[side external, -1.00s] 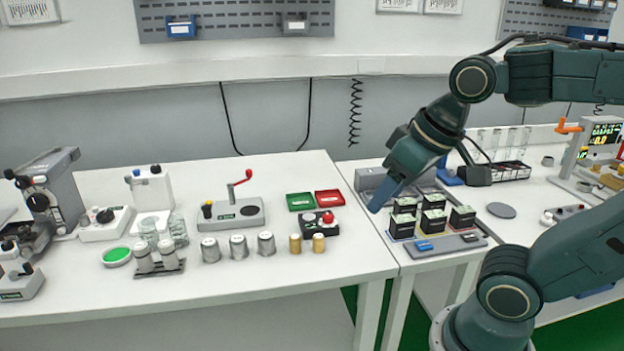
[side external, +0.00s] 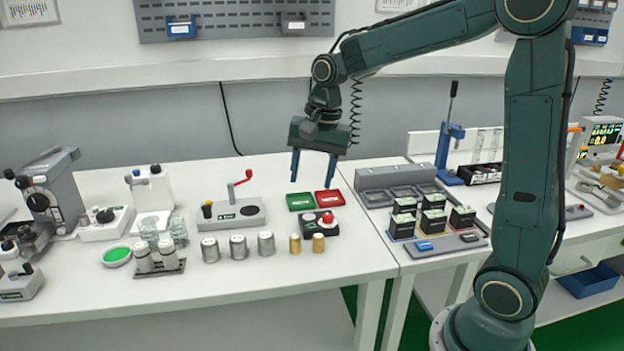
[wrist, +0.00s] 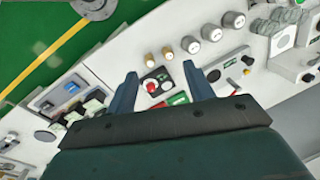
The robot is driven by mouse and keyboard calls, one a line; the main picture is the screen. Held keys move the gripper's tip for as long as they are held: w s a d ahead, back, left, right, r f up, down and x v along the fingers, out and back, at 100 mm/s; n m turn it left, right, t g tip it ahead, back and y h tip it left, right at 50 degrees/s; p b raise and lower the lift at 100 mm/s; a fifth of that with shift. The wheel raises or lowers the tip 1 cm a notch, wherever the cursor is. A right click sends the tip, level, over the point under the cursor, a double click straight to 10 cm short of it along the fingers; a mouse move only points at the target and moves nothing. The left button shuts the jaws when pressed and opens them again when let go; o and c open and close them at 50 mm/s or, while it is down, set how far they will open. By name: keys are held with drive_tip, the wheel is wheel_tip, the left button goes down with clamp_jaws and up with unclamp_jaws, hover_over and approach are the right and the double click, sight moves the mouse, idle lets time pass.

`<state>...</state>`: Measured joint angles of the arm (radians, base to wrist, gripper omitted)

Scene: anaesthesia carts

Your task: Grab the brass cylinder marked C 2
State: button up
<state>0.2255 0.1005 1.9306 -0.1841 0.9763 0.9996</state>
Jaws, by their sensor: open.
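Two small brass cylinders stand upright side by side near the front right of the left table. In the side external view one is the left brass cylinder (side external: 295,243) and the other the right brass cylinder (side external: 318,243). The wrist view shows them as small tan tops, one brass cylinder (wrist: 149,58) and another brass cylinder (wrist: 167,52). Their markings are too small to read, so I cannot tell which is C 2. My gripper (side external: 313,182) is open and empty, pointing down above the red and green trays, behind and above the cylinders. In the wrist view its fingers (wrist: 163,86) spread wide.
Several silver cylinders (side external: 238,246) stand left of the brass ones. A black box with a red button (side external: 320,224) sits just behind them. The green tray (side external: 300,202) and red tray (side external: 329,197) lie behind that. The table front is clear.

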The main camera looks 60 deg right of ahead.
sight(295, 236)
drive_tip(key=w+d+f+m+g+y, duration=0.1)
drive_tip(key=w+d+f+m, duration=0.4)
drive_tip(key=w+f, duration=0.2)
wheel_tip(295, 236, down, 2)
drive_tip(key=shift+w+d+f+m+g, duration=0.1)
drive_tip(key=shift+w+d+m+g, duration=0.1)
drive_tip(key=shift+m+g, duration=0.15)
drive_tip(key=shift+a+f, duration=0.3)
drive_tip(key=shift+f, duration=1.95)
drive_tip(key=shift+a+f, duration=0.35)
drive_tip(key=shift+f, duration=1.95)
drive_tip(key=shift+a+f, duration=0.3)
drive_tip(key=shift+f, duration=1.95)
drive_tip(key=c, duration=1.1)
